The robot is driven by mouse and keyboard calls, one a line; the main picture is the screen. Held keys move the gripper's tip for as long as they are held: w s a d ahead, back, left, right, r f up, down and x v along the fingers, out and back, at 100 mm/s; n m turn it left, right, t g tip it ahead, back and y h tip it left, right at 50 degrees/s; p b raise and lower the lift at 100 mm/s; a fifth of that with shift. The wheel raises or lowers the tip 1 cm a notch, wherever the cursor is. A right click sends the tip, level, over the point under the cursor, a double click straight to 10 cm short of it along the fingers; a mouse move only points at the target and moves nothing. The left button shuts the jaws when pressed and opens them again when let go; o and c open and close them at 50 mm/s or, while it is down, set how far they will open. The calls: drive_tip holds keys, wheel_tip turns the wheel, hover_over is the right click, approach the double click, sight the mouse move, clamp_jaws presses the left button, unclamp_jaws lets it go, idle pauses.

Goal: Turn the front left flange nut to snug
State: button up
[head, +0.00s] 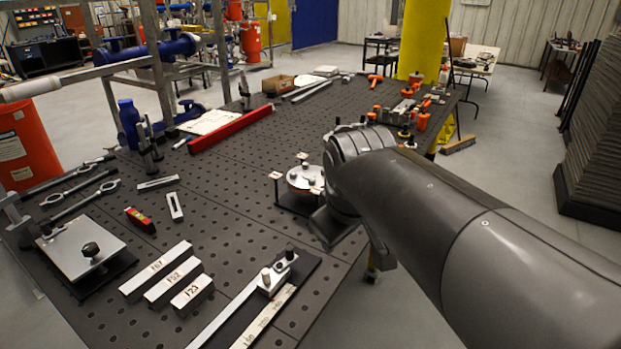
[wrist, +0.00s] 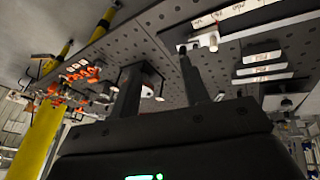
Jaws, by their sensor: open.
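The flange (head: 305,178) is a pale round disc on a dark stand on the perforated table, just left of my arm in the head view. Small white tags stand around it, and a dark knob or nut shows on top. The front left nut is too small to single out. In the wrist view, which is tilted over, the flange (wrist: 150,80) shows beyond my fingers, partly hidden by the left one. My gripper (wrist: 158,63) is open, with nothing between its fingers. It is apart from the flange. In the head view my arm hides the fingertips.
Several numbered blocks (head: 168,276), a clamped rail (head: 240,312) and a plate with a black knob (head: 82,248) lie on the table's near left. A red bar (head: 230,130) lies farther back. Orange-handled tools (head: 422,120) crowd the far right.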

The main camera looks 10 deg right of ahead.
drive_tip(key=w+r+n, duration=0.3)
drive_tip(key=w+n, duration=0.2)
drive_tip(key=w, duration=0.5)
drive_tip(key=n+g+h, duration=0.2)
drive_tip(key=n, duration=1.4)
hover_over(311, 180)
drive_tip(key=s+a, duration=0.3)
wheel_tip(311, 180, down, 8)
drive_tip(key=x, duration=0.9)
drive_tip(key=shift+d+f, duration=0.3)
clamp_jaws()
